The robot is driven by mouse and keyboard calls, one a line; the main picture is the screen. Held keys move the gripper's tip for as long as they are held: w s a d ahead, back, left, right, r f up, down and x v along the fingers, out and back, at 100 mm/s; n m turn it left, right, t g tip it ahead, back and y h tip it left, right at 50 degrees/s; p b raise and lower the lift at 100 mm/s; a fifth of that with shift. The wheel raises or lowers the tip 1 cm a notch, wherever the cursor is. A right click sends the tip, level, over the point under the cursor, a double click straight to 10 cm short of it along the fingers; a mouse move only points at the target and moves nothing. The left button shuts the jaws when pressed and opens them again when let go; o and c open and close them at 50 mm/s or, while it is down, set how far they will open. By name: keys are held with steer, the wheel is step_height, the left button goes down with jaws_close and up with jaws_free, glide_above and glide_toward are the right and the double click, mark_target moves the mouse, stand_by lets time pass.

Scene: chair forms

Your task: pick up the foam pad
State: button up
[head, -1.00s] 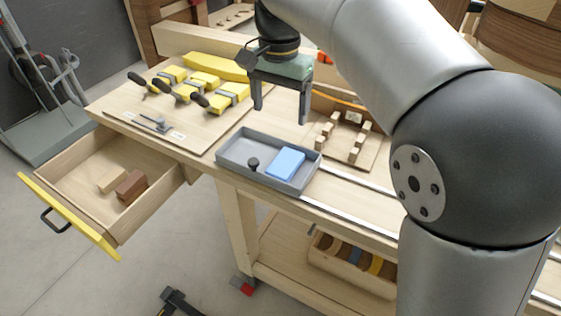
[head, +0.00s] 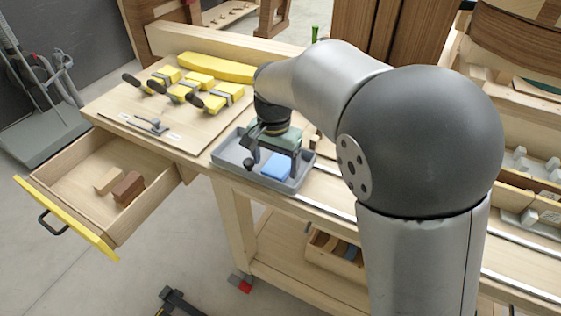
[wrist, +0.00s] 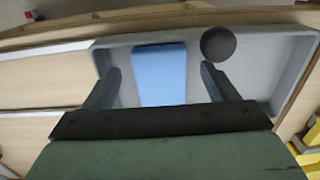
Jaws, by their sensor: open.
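The foam pad is a light blue block (head: 277,167) lying in a shallow grey tray (head: 226,156) on the workbench. In the wrist view the blue pad (wrist: 161,72) lies between my two fingers, with a gap on each side. My gripper (head: 275,174) is open and empty, pointing down over the tray. In the head view it hides part of the pad. I cannot tell how far the fingertips are above the tray floor. A dark round knob (wrist: 218,43) lies in the tray beside the pad, close to one finger.
An open drawer (head: 62,165) at the left holds two wooden blocks (head: 127,188). A board with yellow clamped pieces (head: 222,97) lies behind and left of the tray. The tray walls rise around the pad. Bare bench top (head: 330,188) lies right of the tray.

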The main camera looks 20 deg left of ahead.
steer(key=shift+f, duration=0.65)
steer(key=c, duration=1.1)
steer(key=shift+o, duration=0.2)
